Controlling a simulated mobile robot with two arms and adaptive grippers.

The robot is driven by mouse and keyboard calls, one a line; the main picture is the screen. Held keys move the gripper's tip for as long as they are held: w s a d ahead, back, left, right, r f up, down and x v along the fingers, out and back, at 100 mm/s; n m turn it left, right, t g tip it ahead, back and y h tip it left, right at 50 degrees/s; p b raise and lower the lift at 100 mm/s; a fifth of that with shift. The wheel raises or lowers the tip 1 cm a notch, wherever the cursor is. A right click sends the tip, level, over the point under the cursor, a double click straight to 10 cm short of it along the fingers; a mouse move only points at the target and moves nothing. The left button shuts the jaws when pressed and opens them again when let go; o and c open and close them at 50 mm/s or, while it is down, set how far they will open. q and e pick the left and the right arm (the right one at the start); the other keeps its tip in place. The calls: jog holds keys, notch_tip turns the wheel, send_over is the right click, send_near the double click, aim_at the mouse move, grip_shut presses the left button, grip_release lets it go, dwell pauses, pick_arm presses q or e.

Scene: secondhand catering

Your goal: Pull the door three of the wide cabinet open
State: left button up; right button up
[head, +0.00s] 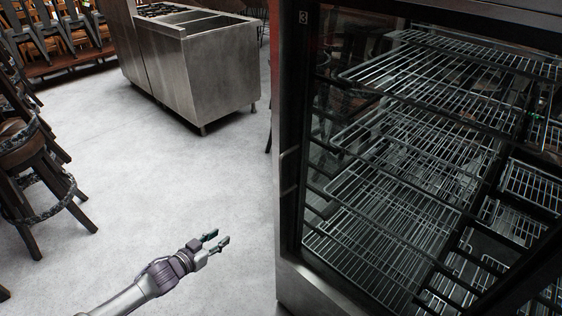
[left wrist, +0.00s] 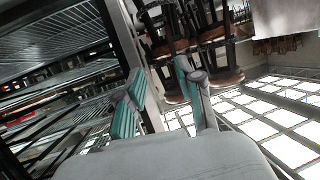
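The wide cabinet (head: 300,268) stands on the right of the head view, dark and steel-framed with glass. A small "3" label (head: 303,17) marks the upper left corner of its near glass door (head: 318,130). A slim upright handle (head: 289,178) shows at the cabinet's left edge. The door looks shut. My left gripper (head: 216,243) is over the floor, left of the cabinet and apart from the handle. Its fingers are spread and empty, with teal pads also showing in the left wrist view (left wrist: 162,95). My right gripper is not in view.
Wire shelves (head: 400,140) show behind the glass. A steel counter (head: 205,75) stands at the back, and wooden stools (head: 40,170) stand on the left. The grey floor (head: 150,180) between them is clear.

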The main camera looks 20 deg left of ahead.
pick_arm(q)
jog(key=w+d+r+m+h+p, duration=0.15)
jog(key=d+r+h, duration=0.25)
jog(key=r, duration=0.7)
jog(key=w+d+r+m+h, duration=0.1)
jog(key=d+r+m+h, duration=0.25)
jog(key=r, duration=0.85)
jog(key=w+d+n+p, duration=0.1)
jog(key=w+d+p, duration=0.1)
jog(key=w+d, duration=0.6)
jog(key=shift+w+d+f+t, duration=0.2)
jog(key=shift+w+t, duration=0.1)
jog(key=shift+w, duration=0.95)
jog(key=shift+a, duration=0.1)
grip_shut()
